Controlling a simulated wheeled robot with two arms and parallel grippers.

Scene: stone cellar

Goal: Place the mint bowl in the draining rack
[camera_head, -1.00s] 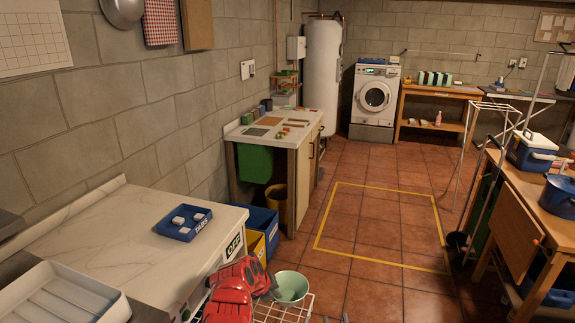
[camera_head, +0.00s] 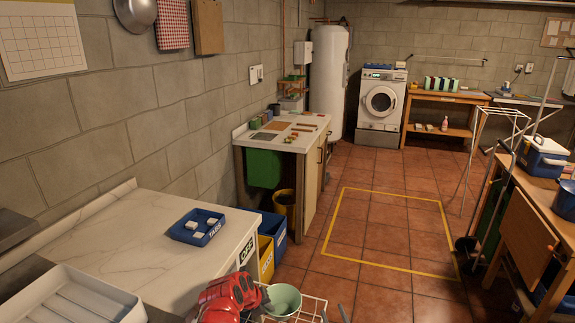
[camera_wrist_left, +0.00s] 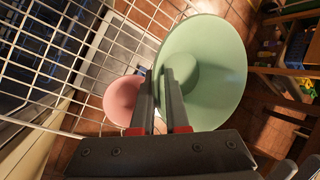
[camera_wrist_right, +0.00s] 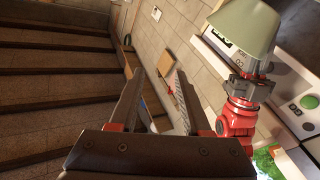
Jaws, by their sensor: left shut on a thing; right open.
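My left gripper (camera_wrist_left: 163,78) is shut on the bowl's wall; the bowl also shows large in the left wrist view (camera_wrist_left: 222,65) and, held in the air, in the right wrist view (camera_wrist_right: 243,27). A white slatted tray (camera_head: 75,300), which looks like the draining rack, lies on the counter at the lower left. My right gripper (camera_wrist_right: 160,78) is open and empty; its dark tips barely show at the bottom of the head view.
A white wire basket (camera_wrist_left: 90,62) is beyond the held bowl, with a pink bowl (camera_wrist_left: 122,100) near it. The marble counter (camera_head: 130,235) holds a blue tray of tablets (camera_head: 185,235); bare counter lies between both trays. Blue and yellow bins (camera_head: 265,257) stand beyond the counter.

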